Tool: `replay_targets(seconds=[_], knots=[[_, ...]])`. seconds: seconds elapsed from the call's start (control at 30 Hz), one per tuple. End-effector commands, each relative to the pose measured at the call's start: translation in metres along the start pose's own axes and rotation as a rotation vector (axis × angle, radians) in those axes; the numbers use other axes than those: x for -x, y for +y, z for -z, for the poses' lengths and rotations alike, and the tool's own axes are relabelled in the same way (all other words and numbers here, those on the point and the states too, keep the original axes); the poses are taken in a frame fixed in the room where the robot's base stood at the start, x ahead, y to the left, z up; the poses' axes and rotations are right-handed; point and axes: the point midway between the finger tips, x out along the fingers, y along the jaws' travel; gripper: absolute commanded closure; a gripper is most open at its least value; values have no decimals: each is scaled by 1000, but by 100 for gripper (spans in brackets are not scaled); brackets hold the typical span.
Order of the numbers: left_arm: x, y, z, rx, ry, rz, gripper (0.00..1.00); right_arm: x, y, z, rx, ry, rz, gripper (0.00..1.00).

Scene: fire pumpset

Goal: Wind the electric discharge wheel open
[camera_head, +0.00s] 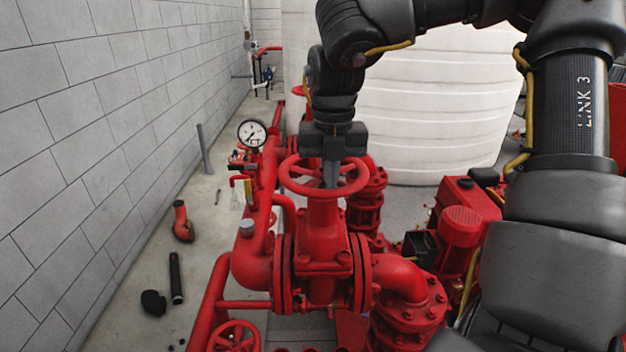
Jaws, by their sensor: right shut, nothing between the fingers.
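A red handwheel (293,184) sits level on top of a red gate valve (322,245) in the middle of the view. My right arm comes in from the right and reaches over it. My right gripper (331,178) points down at the wheel, with its shut fingers at the wheel's middle and right of its left rim. Nothing shows between the fingers. The gripper hides part of the wheel's far rim and hub. I cannot tell whether the fingers touch the wheel. My left gripper is not in view.
A pressure gauge (252,133) stands on the piping left of the wheel. A second red handwheel (233,338) is at the bottom. A red motor (461,226) is at right. A white tank (440,110) stands behind; a grey block wall (100,130) bounds the left.

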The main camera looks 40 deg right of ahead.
Motion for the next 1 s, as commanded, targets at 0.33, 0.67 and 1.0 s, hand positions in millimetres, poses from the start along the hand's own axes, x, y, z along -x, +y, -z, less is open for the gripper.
replay_targets(seconds=[0.33, 0.67, 1.0], knots=[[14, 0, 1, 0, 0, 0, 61, 2, -29, -26, -5, 1, 5, 100], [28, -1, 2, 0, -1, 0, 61, 2, -28, -62, -5, -2, 5, 100], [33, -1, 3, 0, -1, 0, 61, 0, -4, -87, -2, -4, 3, 100]])
